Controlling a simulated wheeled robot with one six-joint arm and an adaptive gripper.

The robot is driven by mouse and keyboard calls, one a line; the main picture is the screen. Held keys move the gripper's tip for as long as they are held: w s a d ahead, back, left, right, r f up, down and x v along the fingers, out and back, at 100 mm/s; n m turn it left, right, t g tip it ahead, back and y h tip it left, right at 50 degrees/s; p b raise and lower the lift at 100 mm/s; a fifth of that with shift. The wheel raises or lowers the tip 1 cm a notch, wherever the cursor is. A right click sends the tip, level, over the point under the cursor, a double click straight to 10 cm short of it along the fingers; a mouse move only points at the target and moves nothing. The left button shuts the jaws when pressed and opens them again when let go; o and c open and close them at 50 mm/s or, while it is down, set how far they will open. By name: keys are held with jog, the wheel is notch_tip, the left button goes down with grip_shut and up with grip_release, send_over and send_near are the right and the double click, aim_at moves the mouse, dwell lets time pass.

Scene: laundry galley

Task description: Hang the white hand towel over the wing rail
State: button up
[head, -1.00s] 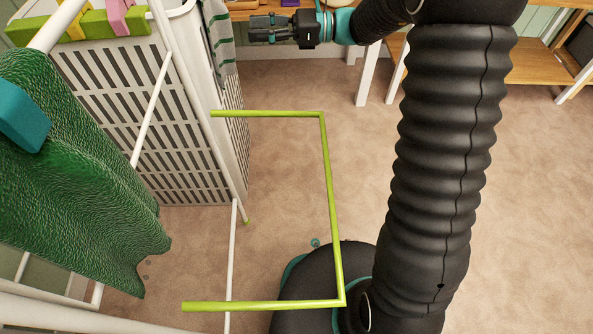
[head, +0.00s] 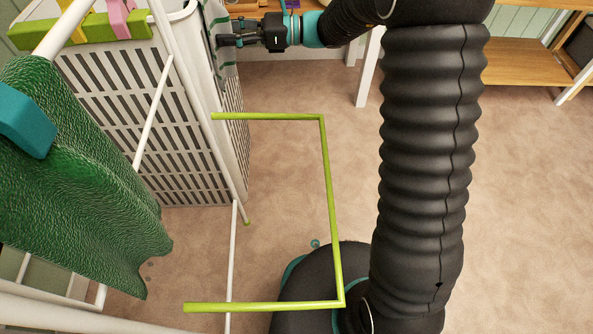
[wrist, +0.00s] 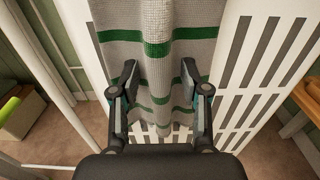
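The white hand towel (head: 217,16), with green stripes, hangs down the right side of the slatted laundry hamper (head: 195,110). In the wrist view the towel (wrist: 155,60) hangs between my two fingers, which stand apart on either side of it. My gripper (head: 222,40) is open, with its tips at the towel in the head view; it also shows in the wrist view (wrist: 160,85). Whether the fingers touch the cloth I cannot tell. The wing rail (head: 330,200) is a lime-green U-shaped bar, bare, low in front of the hamper.
A green towel (head: 80,180) with a teal clip (head: 25,120) hangs on the white rack (head: 152,110) at left. A wooden shelf (head: 520,62) stands at back right.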

grip_shut()
jog(key=shift+r+p, duration=4)
jog(key=shift+r, duration=0.7)
jog(key=shift+d, duration=0.1)
jog(key=d+p, duration=0.1)
jog(key=d, duration=0.7)
jog(key=shift+w+d, duration=0.25)
jog(key=shift+d, duration=0.15)
